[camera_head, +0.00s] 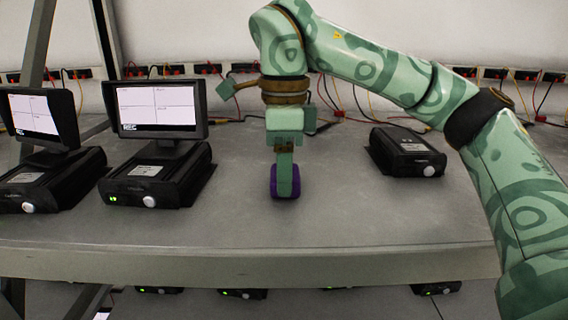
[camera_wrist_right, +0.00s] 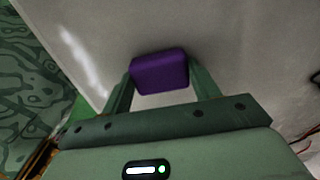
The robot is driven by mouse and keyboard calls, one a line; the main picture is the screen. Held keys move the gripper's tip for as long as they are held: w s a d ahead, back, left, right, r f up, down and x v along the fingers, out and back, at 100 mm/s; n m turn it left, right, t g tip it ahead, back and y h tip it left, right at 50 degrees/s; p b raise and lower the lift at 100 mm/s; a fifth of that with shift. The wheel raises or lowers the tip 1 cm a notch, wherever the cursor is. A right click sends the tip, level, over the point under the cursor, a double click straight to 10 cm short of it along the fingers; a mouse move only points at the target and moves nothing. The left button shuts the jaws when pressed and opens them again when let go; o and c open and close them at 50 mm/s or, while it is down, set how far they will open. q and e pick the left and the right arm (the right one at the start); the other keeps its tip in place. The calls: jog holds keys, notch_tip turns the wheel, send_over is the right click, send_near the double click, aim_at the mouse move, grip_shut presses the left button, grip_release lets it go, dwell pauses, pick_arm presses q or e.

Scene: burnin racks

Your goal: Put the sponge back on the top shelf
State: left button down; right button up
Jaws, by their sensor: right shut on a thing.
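The purple sponge (camera_head: 274,182) is at the middle of the grey shelf (camera_head: 330,225) in the head view, partly hidden behind my gripper's finger. My right gripper (camera_head: 284,190) points down at the sponge from above. In the right wrist view the sponge (camera_wrist_right: 160,72) sits between the two green fingertips of my right gripper (camera_wrist_right: 158,84), which is shut on it. Whether the sponge touches the shelf surface I cannot tell. My left gripper is not in view.
Two black units with monitors (camera_head: 157,108) (camera_head: 40,118) stand on the left of the shelf. A black box (camera_head: 407,152) without a monitor stands at the right. Cables and sockets line the back wall. A metal post (camera_head: 36,60) rises at left. More units (camera_head: 243,293) show below.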

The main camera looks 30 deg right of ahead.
jog(key=shift+s, duration=0.1)
jog(key=o, duration=1)
jog(key=shift+s+a, duration=0.1)
jog(key=shift+s, duration=0.05)
jog(key=shift+c, duration=0.2)
jog(key=shift+f, duration=0.1)
notch_tip(320, 180, up, 12)
jog(key=p, duration=0.1)
jog(key=shift+r+p, duration=0.2)
jog(key=shift+p, duration=0.2)
